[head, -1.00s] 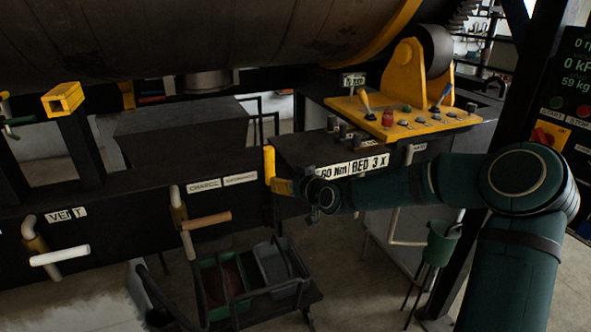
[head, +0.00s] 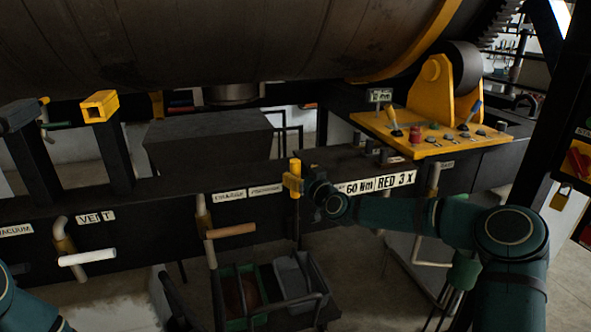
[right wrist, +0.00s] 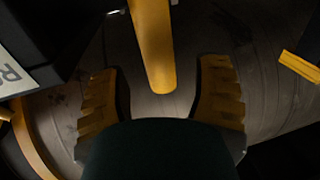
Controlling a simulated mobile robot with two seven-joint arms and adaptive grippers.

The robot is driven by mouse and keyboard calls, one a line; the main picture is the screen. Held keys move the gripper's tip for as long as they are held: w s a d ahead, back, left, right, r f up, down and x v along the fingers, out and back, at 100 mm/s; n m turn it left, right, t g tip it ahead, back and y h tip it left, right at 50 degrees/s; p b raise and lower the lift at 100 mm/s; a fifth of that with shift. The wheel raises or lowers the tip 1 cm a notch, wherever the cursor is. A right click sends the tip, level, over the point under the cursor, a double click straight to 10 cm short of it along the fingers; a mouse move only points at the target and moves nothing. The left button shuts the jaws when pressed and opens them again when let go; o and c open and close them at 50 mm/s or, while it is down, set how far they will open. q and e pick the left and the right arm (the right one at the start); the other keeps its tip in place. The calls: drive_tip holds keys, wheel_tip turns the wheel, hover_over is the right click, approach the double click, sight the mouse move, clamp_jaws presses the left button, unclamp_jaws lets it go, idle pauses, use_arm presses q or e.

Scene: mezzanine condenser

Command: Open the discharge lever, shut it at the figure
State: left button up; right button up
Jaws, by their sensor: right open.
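A yellow upright lever (head: 295,166) stands at the front edge of the dark machine frame, left of the "60 Nm" and "RED 3 X" labels. I cannot read a discharge label on it. My right gripper (head: 291,184) is at this lever. In the right wrist view, the yellow bar (right wrist: 152,50) reaches down between the two spread, ridged yellow fingers of the right gripper (right wrist: 158,80), with a gap on each side. The gripper is open and holds nothing. Part of my left arm shows at the lower left; its gripper is out of view.
A white-handled vent lever (head: 88,257) and a brown-handled lever (head: 230,231) stick out from the frame to the left. A cart with bins (head: 238,290) stands below. A yellow control panel (head: 440,135) is at right; the display at the far right is mostly cut off.

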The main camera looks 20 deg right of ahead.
sight(298, 173)
drive_tip(key=shift+x, duration=1.65)
drive_tip(key=shift+c, duration=0.2)
clamp_jaws()
